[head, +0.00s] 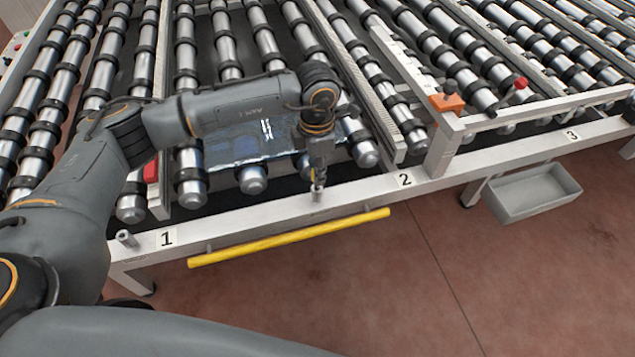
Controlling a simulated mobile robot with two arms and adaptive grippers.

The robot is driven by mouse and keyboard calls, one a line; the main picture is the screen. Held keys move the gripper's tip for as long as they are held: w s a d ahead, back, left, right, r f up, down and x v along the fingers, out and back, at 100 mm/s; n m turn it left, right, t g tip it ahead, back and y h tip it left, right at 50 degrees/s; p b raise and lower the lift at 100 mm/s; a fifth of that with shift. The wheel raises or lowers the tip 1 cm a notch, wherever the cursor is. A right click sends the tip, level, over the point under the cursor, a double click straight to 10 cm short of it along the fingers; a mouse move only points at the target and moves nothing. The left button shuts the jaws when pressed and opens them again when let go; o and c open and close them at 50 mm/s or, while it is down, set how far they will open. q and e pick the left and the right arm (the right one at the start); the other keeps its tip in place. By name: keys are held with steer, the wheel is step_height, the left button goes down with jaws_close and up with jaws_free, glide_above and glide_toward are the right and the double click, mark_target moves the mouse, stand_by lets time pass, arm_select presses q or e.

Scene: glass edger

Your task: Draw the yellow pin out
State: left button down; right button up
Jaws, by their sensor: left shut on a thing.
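My left gripper (318,172) reaches down to the front rail between the labels 1 and 2. It is shut on the yellow pin, directly above a small grey upright socket (317,194) on the rail. The pin itself is hidden by the fingers, and I cannot tell how deep it sits in the socket. A glass sheet (240,143) lies on the rollers behind the gripper, partly covered by my left arm. My right gripper is not in view.
A yellow bar (290,238) runs along the front of the rail (250,222), just below the gripper. Another grey socket (127,238) stands near label 1. An orange block (447,102) and a red knob (520,83) are at right. A grey bin (533,192) hangs below label 3.

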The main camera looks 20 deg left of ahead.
arm_select(q)
steer(key=shift+r+p, duration=0.65)
steer(key=shift+r, duration=0.9)
steer(key=shift+r+p, duration=0.35)
steer(key=shift+r, duration=0.45)
steer(key=shift+r+p, duration=0.35)
steer(key=shift+r, duration=0.9)
